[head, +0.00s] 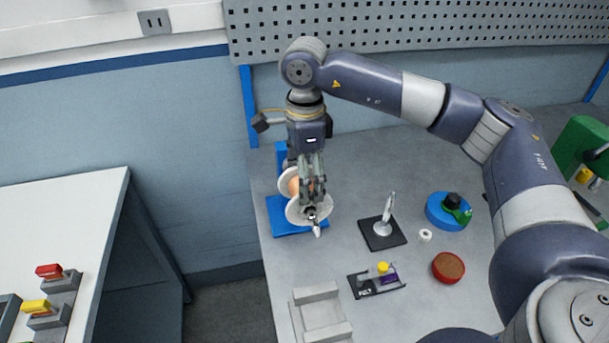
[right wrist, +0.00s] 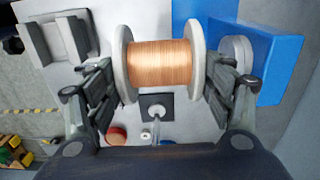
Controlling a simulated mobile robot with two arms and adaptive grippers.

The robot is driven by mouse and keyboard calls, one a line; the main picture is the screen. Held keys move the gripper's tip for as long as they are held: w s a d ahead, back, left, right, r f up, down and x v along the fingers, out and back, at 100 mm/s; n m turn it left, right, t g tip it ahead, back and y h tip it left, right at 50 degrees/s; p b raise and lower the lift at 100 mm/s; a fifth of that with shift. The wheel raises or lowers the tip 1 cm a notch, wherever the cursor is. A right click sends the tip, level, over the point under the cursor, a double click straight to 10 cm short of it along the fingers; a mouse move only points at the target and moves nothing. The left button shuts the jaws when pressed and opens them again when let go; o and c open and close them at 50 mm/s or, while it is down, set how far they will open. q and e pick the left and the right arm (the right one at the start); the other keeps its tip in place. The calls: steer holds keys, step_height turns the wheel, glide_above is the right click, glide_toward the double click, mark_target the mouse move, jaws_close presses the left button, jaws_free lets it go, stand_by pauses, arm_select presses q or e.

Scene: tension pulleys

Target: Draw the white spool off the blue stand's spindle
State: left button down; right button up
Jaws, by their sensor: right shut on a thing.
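The white spool (head: 296,210), wound with copper-coloured wire, is at the blue stand (head: 280,230) on the bench's left side. My right gripper (head: 312,192) reaches down over it and is shut on it. In the right wrist view the spool (right wrist: 160,64) lies between the two fingers, which are at its white flanges. The blue stand (right wrist: 280,58) is to its right there, with a grey disc between stand and spool. The spindle is mostly hidden; I cannot tell how far the spool sits on it. My left gripper is not in view.
A black base with an upright white post (head: 384,232) stands right of the spool. A white ring (head: 425,236), blue round part (head: 447,212), red bowl (head: 448,267), small black fixture (head: 377,281) and grey block (head: 318,318) are nearby. A pegboard (head: 420,30) is behind.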

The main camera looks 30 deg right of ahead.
steer(key=shift+s+a+b, duration=0.2)
steer(key=shift+s+b, duration=0.05)
steer(key=shift+s, duration=0.6)
steer(key=shift+s+a+b, duration=0.2)
steer(key=shift+s, duration=0.6)
steer(key=shift+s+a+b, duration=0.25)
steer(key=shift+s+b, duration=0.15)
steer(key=shift+s, duration=0.45)
steer(key=shift+s+a+b, duration=0.2)
steer(key=shift+s+b, duration=0.2)
steer(key=shift+s, duration=0.45)
steer(key=shift+b, duration=0.3)
steer(key=shift+s, duration=0.1)
steer(key=shift+s+a+b, duration=0.25)
steer(key=shift+s, duration=0.55)
steer(key=shift+s+a+b, duration=0.2)
steer(key=shift+s+b, duration=0.05)
steer(key=shift+s, duration=0.55)
